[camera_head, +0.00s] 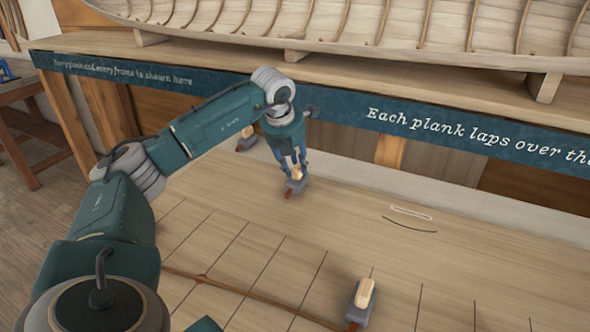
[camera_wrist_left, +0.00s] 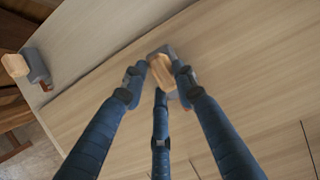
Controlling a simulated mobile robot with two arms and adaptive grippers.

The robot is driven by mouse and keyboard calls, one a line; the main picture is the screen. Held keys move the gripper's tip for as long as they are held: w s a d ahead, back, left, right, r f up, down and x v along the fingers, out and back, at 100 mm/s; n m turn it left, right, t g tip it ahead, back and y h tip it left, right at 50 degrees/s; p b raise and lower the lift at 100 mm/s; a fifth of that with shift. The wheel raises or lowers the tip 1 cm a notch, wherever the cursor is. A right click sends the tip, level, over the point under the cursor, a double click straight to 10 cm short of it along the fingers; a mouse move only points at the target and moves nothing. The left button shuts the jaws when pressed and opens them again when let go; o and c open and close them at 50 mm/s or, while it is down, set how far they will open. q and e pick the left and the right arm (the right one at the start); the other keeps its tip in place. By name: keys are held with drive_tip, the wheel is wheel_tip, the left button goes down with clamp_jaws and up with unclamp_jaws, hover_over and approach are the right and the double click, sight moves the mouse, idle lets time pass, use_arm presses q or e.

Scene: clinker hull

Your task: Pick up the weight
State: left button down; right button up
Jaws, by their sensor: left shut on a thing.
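A grey weight with a pale wooden grip (camera_head: 292,187) is at the far part of the plank-topped table. My left gripper (camera_head: 295,165) comes down on it from above, with its fingers closed around the wooden grip. In the left wrist view the weight's wooden grip (camera_wrist_left: 162,72) lies between the fingertips of the gripper (camera_wrist_left: 160,80). The fingers hide part of the weight. I cannot tell whether its base touches the table. My right gripper is not in view.
A similar weight (camera_head: 361,300) sits nearer, by a thin brown batten (camera_head: 250,295). Another (camera_head: 246,139) stands behind my left arm and shows in the left wrist view (camera_wrist_left: 36,66). A blue lettered board (camera_head: 440,130) under the hull (camera_head: 350,25) borders the back. The right tabletop is mostly clear.

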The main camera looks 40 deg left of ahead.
sight(295, 167)
use_arm(q)
wheel_tip(295, 167, up, 19)
drive_tip(key=shift+r, duration=0.2)
drive_tip(key=shift+w, duration=0.1)
idle(0.3)
